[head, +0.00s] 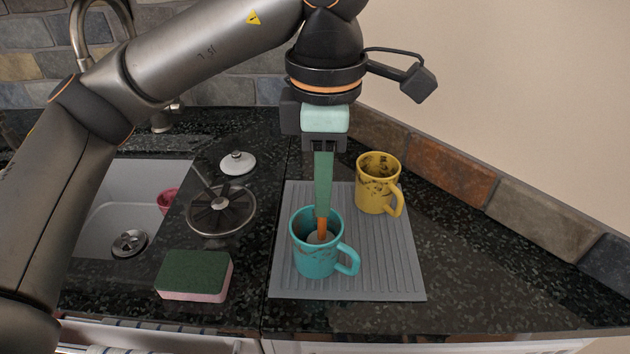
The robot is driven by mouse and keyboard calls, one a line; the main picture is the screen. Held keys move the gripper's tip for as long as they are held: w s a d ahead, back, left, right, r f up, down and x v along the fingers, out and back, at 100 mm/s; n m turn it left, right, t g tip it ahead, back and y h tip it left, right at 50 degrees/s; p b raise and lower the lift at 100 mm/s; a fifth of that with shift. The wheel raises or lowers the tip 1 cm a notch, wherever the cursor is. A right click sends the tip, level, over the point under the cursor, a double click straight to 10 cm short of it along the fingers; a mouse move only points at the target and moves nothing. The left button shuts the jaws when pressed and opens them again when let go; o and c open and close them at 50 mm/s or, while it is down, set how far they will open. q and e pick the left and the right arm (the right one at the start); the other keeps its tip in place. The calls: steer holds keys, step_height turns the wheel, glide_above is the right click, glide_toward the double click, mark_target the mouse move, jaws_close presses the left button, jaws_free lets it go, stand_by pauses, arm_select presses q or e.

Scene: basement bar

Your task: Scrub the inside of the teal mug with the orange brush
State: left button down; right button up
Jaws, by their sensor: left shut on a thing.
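The teal mug (313,262) stands upright on the grey ribbed mat (390,275), with its handle to the right and dark stains near its rim. My left gripper (322,212) points straight down over the mug, its long green fingers shut on the orange brush (322,228). The brush is upright, and its pale grey head is down inside the mug opening. The mug's front wall hides the lower part of the head, so I cannot tell whether it touches the bottom. My right gripper is not in view.
A stained yellow mug (375,191) stands at the mat's back right. A green and pink sponge (194,275) lies left of the mat. A metal strainer (221,211), a white-topped stopper (238,163) and the sink (105,212) are farther left. The counter right of the mat is clear.

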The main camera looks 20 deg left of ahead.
arm_select(q)
steer(key=shift+a, duration=0.45)
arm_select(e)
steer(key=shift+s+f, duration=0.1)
arm_select(q)
step_height(320, 180, up, 5)
steer(key=p, duration=0.4)
steer(key=shift+f, duration=0.2)
step_height(320, 180, up, 4)
steer(key=p, duration=0.3)
steer(key=shift+r+p, duration=2.1)
steer(key=shift+r, duration=0.05)
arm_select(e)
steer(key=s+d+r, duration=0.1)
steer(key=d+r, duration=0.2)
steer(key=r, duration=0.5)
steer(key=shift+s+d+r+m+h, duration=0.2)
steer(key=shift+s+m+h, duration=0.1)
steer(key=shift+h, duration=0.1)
arm_select(q)
steer(key=shift+f, duration=0.1)
